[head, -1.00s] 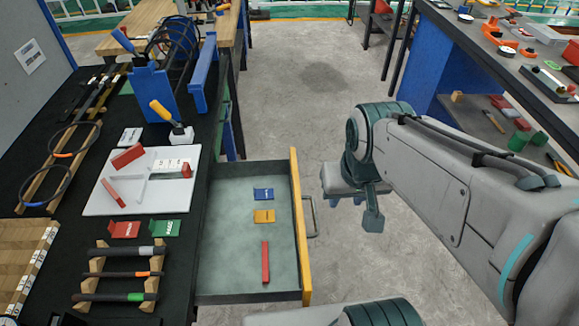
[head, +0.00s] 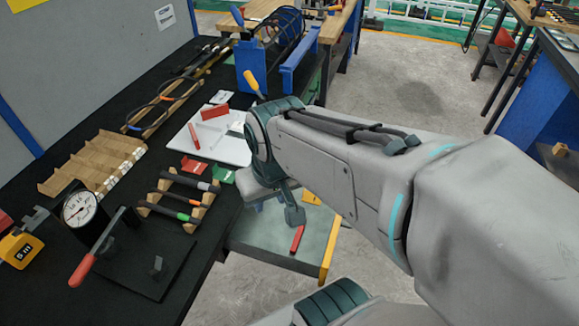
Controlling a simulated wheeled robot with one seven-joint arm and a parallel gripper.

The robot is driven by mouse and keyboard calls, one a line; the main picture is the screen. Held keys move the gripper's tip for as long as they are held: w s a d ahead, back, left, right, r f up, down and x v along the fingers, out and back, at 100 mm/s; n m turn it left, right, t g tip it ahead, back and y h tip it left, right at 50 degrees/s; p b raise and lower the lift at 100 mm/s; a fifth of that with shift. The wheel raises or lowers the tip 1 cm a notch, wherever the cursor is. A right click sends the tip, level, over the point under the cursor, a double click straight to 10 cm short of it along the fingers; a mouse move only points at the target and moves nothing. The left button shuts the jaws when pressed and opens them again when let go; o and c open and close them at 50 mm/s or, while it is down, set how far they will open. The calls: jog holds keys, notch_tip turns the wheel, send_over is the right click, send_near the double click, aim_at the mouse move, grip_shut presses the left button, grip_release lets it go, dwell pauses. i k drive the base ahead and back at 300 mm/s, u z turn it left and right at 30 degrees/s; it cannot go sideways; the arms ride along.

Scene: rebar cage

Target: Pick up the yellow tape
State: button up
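A yellow tape measure (head: 20,250) marked "5 m" lies on the black bench at the far left edge of the head view, beside a round dial gauge. My gripper (head: 268,205) hangs below the wrist near the middle of the view, above the bench edge and open drawer, well to the right of the tape measure. Its small bluish fingertips look apart, with nothing seen between them, though the wrist partly covers them.
A dial gauge (head: 80,209) with a red-handled lever (head: 92,257) stands right of the tape. A wooden rack (head: 92,165) and a bar holder (head: 178,200) are farther back. The open drawer (head: 275,243) holds a red stick (head: 297,239) and a yellow piece (head: 311,198).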

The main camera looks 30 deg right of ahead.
aim_at(18, 248)
jog(key=u, duration=0.15)
jog(key=k, duration=1.4)
jog(key=z, duration=0.65)
jog(key=i, duration=1)
jog(key=u, duration=2.05)
